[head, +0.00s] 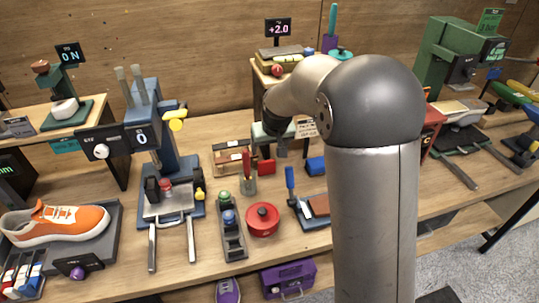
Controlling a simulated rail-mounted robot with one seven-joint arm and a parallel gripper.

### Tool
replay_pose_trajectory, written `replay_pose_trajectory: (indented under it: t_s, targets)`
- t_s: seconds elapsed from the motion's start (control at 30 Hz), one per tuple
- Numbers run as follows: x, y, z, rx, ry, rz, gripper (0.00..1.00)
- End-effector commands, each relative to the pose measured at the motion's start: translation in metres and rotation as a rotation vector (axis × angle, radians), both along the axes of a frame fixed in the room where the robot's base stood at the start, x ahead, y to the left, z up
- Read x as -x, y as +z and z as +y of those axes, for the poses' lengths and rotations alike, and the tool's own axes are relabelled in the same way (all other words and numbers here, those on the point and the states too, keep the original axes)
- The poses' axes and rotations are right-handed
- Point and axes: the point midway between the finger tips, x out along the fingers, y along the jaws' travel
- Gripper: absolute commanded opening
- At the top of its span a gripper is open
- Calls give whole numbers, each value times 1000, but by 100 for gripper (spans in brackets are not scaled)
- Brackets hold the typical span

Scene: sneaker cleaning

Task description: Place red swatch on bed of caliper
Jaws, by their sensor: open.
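My gripper (281,150) points down over the middle of the table, small and partly hidden by my own arm. It appears empty. A flat red piece (266,167), which looks like the red swatch, is just below and left of it, beside a tan rack (228,161). I cannot tell whether the fingers touch the piece. A blue stand (179,166) with a dial and a display reading 0 is at the left and may be the caliper. Its pale bed (170,204) is low at the front, with a red knob (166,185) at its back. No red swatch shows on this bed.
An orange sneaker (56,225) lies on a grey tray at the left. A red lidded pot (263,219), a holder with green and blue knobs (230,221) and a blue-handled tool (290,186) stand between the bed and my arm. My arm hides part of the right side.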

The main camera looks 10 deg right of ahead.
Motion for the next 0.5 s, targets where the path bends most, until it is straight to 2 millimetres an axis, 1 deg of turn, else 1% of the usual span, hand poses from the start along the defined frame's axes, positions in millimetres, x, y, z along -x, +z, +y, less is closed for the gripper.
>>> replay_pose_trajectory:
  t_s: [0.17,0.27,0.33,0.37,0.4,0.47,0.5]
  targets:
    - [5,7,-1,0,-1,3,76]
    - [22,13,-7,-1,-10,18,76]
    - [50,22,-16,-2,-22,47,76]
    - [68,26,-20,-2,-30,64,76]
    - [94,31,-28,-1,-41,89,76]
    - [138,36,-38,1,-61,134,76]
    - [168,37,-44,3,-72,164,76]
